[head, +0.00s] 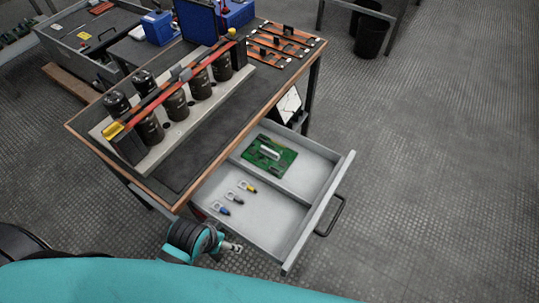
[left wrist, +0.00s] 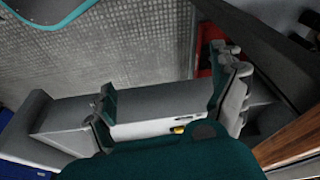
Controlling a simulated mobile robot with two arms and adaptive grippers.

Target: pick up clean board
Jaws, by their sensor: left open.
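The green circuit board (head: 269,157) lies flat in the far part of the open grey drawer (head: 297,222) in the head view. No gripper touches it. My left gripper (left wrist: 162,92) is open in the left wrist view, its fingers apart with a grey surface and a small yellow thing beyond them; I see nothing held. The head view shows a teal and black wrist of mine by the drawer's near left side, below the board; its jaws are too small to read. The board cannot be made out in the wrist view.
Three tagged lugs, blue, grey and yellow (head: 247,187), lie in the drawer's near compartment, past a divider. Above the drawer, the workbench (head: 243,102) carries black capacitors (head: 177,104) and a blue bin (head: 236,13). A handle (head: 331,217) sticks out right. Floor on the right is clear.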

